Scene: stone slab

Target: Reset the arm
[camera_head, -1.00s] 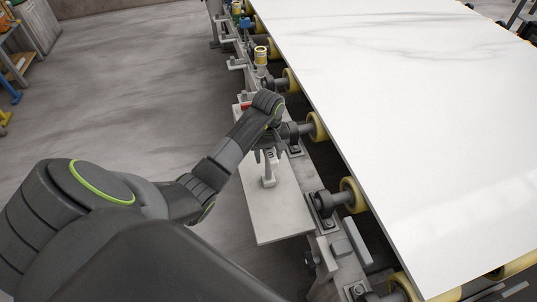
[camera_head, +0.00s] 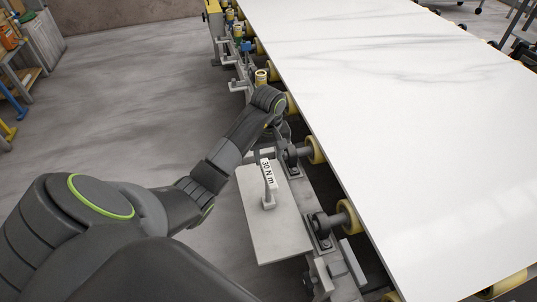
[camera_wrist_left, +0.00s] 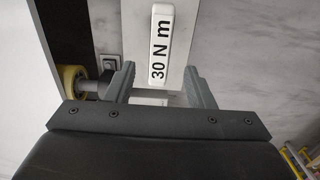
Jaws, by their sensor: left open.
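My left arm (camera_head: 232,140) reaches in from the left, with its wrist (camera_head: 268,99) beside the conveyor frame. In the head view the wrist mostly hides the left gripper. In the wrist view the two grey fingers of my left gripper (camera_wrist_left: 158,82) are apart. My right gripper is in neither view.
A large white stone slab (camera_head: 400,110) lies on yellow rollers (camera_head: 348,216) to the right of the arm. Along the frame stands a yellow-ringed cylinder (camera_head: 262,77). Open concrete floor (camera_head: 140,100) lies to the left, with shelving (camera_head: 20,75) at the far left.

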